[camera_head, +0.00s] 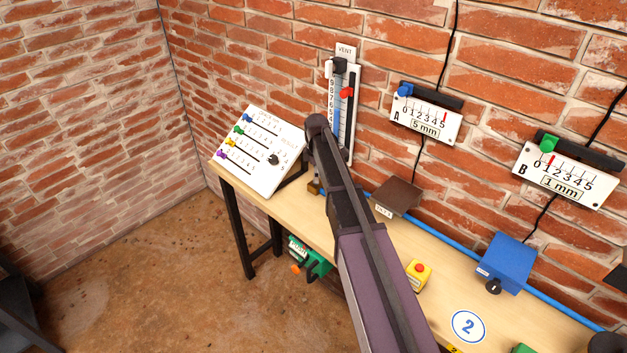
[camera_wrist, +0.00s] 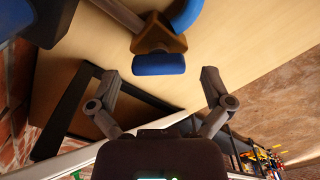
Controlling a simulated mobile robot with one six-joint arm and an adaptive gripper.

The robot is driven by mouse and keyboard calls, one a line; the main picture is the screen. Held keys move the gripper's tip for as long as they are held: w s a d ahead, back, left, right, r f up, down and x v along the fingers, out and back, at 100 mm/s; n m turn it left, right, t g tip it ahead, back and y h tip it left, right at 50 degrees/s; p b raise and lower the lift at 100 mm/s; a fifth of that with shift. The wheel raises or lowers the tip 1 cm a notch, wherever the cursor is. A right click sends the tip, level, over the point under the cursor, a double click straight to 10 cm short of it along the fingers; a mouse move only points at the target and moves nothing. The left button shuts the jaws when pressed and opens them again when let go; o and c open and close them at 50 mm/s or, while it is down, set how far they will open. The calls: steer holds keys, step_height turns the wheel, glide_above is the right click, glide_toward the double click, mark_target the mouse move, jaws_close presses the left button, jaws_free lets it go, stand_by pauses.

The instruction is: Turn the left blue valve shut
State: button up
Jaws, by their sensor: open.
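In the wrist view a blue valve handle (camera_wrist: 158,65) sits on a brown, brass-like valve body (camera_wrist: 158,38). A blue pipe (camera_wrist: 188,14) curves away from the body at the top. My gripper (camera_wrist: 160,78) is open and empty, its two fingers spread left and right of the handle in the picture. The handle is just ahead of the fingertips and no finger touches it. In the head view my arm covers my gripper and most of the valve; only a small brass part (camera_head: 314,187) shows beside the arm.
The wooden workbench (camera_head: 450,262) runs along the brick wall. A sloped white panel (camera_head: 262,133) with coloured sliders stands left of the arm. A vent gauge (camera_head: 345,110) hangs behind it. A yellow button box (camera_head: 418,273) and a blue box (camera_head: 503,262) stand to the right.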

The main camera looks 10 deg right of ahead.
steer(key=shift+f, duration=0.4)
